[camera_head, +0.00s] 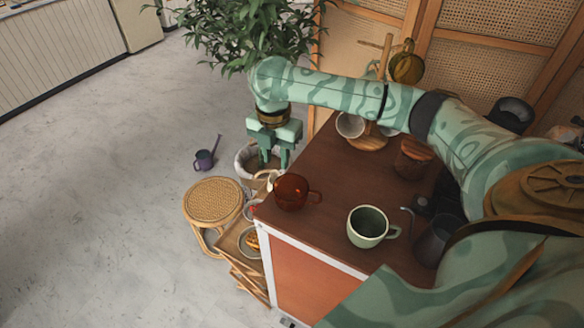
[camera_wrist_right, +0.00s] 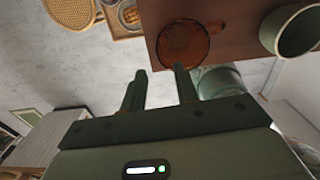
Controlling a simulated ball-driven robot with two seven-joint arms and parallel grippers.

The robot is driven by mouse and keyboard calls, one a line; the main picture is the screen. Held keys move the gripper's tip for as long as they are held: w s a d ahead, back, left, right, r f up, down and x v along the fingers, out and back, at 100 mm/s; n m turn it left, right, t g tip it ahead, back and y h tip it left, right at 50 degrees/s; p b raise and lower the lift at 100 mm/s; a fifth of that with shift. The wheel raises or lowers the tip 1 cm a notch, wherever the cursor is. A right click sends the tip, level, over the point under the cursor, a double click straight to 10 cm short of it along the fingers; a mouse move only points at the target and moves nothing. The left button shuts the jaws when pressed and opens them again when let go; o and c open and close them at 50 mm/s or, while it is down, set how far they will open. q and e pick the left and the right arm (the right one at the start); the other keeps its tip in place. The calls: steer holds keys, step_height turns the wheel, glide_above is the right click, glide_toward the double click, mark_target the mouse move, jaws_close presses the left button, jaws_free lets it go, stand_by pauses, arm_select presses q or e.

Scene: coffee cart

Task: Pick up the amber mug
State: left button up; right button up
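The amber mug (camera_head: 291,192), a see-through reddish-brown glass, stands upright near the left edge of the brown cart top (camera_head: 330,225), its handle pointing right. It also shows at the top of the right wrist view (camera_wrist_right: 182,43). My right gripper (camera_head: 275,162) points down just beyond the mug in the head view, over the cart's left edge. Its two fingers are apart with nothing between them. In the right wrist view the fingertips (camera_wrist_right: 160,72) lie below and slightly left of the mug; contact cannot be made out. My left gripper is not in view.
A pale green mug (camera_head: 367,227) stands right of the amber mug. A mug stand (camera_head: 368,140) with hanging cups, a wooden canister (camera_head: 413,158) and a dark pitcher (camera_head: 433,240) are farther right. A wicker stool (camera_head: 213,202) and a plant (camera_head: 245,35) stand beyond the cart.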

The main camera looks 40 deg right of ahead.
mark_target(277, 180)
step_height(277, 180, down, 4)
steer(key=shift+f+b, duration=0.1)
steer(key=shift+b, duration=0.45)
steer(key=f+b, duration=0.1)
steer(key=f, duration=0.1)
steer(key=f+b, duration=0.1)
steer(key=f, duration=0.2)
steer(key=shift+w+d+f+b, duration=0.1)
steer(key=shift+w+f+b, duration=0.1)
steer(key=shift+b, duration=0.2)
steer(key=shift+r, duration=0.15)
jaws_close()
